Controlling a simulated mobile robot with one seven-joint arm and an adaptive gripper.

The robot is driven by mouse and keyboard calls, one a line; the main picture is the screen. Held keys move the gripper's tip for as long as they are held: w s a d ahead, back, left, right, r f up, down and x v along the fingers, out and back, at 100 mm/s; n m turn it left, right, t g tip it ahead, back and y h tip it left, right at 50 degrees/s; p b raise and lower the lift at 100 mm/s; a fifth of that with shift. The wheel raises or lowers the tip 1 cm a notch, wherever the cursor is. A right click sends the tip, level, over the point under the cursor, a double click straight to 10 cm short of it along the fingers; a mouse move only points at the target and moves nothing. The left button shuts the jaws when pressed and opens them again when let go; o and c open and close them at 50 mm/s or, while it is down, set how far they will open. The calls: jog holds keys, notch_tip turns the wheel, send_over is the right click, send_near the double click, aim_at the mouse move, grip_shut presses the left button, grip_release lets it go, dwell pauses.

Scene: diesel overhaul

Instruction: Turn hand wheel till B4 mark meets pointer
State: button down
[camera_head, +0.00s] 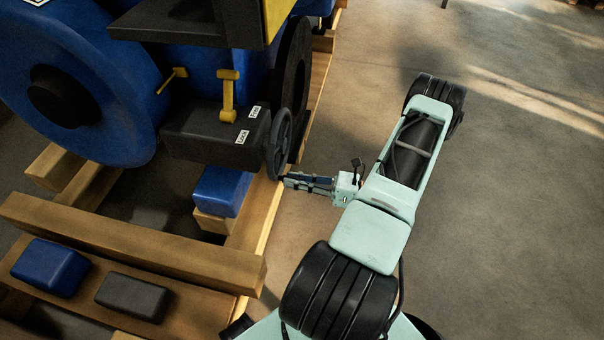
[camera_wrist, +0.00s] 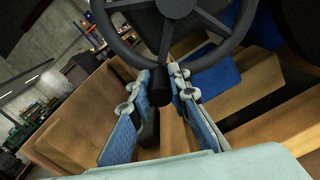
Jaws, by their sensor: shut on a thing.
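The dark hand wheel (camera_head: 281,143) stands upright on the right end of a dark box on the blue engine. In the wrist view, its spoked rim (camera_wrist: 213,56) crosses the top, and its black handle (camera_wrist: 161,66) points down from the rim. My gripper (camera_head: 288,181) is at the lower edge of the wheel. In the wrist view, my gripper (camera_wrist: 164,84) has its two blue-padded fingers on either side of the handle, shut on it. I cannot make out a B4 mark or a pointer in either view.
Wooden beams (camera_head: 130,240) lie below and in front of the engine. The concrete floor (camera_head: 510,200) to the right is clear.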

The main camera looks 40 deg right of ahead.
aim_at(274, 165)
jog(key=r+m, duration=0.1)
jog(key=s+a+r+m+p, duration=0.1)
jog(key=m, duration=0.1)
jog(key=r+m+p, duration=0.1)
jog(key=r+m, duration=0.1)
jog(key=shift+s+a, duration=0.25)
jog(key=shift+a, duration=0.05)
notch_tip(274, 165, up, 3)
jog(key=m+p, duration=0.1)
jog(key=m, duration=0.1)
jog(key=m+p, duration=0.1)
jog(key=shift+s+a+f+m, duration=0.1)
jog(key=shift+a+f+m, duration=0.05)
jog(key=shift+m, duration=0.25)
jog(key=shift+r+p, duration=0.3)
jog(key=shift+r, duration=0.35)
jog(key=c, duration=1.8)
grip_release()
jog(key=shift+d, duration=0.2)
jog(key=v, duration=1.1)
jog(key=shift+s+d, duration=0.3)
